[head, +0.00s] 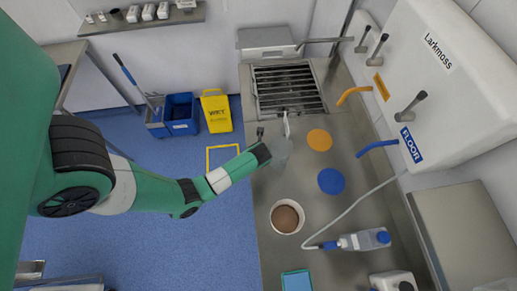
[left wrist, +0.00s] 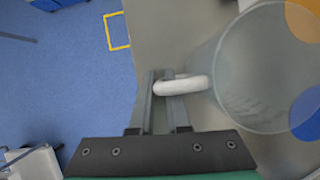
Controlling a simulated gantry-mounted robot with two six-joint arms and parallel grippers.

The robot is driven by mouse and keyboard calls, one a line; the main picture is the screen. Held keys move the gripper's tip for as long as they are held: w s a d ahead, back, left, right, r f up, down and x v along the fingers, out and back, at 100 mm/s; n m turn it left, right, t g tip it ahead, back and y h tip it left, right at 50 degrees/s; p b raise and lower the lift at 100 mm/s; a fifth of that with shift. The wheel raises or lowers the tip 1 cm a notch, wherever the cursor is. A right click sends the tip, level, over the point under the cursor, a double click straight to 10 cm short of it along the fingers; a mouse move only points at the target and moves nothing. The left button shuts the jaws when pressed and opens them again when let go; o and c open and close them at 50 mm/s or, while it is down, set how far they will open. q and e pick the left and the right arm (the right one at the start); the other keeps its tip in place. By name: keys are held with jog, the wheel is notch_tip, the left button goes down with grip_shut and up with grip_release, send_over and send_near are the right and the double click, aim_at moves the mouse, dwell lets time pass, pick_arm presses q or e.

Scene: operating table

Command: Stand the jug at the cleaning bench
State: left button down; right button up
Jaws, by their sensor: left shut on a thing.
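The jug (head: 281,151) is a see-through grey vessel over the left edge of the steel cleaning bench (head: 331,240). In the left wrist view the jug (left wrist: 245,75) fills the upper right, its pale handle (left wrist: 185,85) pointing at my gripper. My left gripper (left wrist: 160,80) is shut on this handle. In the head view my left gripper (head: 265,145) reaches in from the left beside the jug. I cannot tell whether the jug's base touches the bench. My right gripper is not in view.
An orange disc (head: 319,140) and a blue disc (head: 331,181) lie right of the jug. A tub of brown stuff (head: 287,217) and a hose-fed bottle (head: 365,240) are nearer. A slatted grate (head: 288,90) is behind. A yellow sign (head: 216,112) stands on the floor.

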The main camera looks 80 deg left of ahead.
pick_arm(q)
jog(key=c, duration=0.9)
grip_release()
jog(key=shift+f, duration=0.1)
jog(key=shift+r, duration=0.25)
jog(key=p+v, duration=0.3)
jog(key=v, duration=0.8)
jog(key=shift+d+r+p, duration=0.25)
jog(key=shift+r+p, duration=0.05)
jog(key=shift+p, duration=0.05)
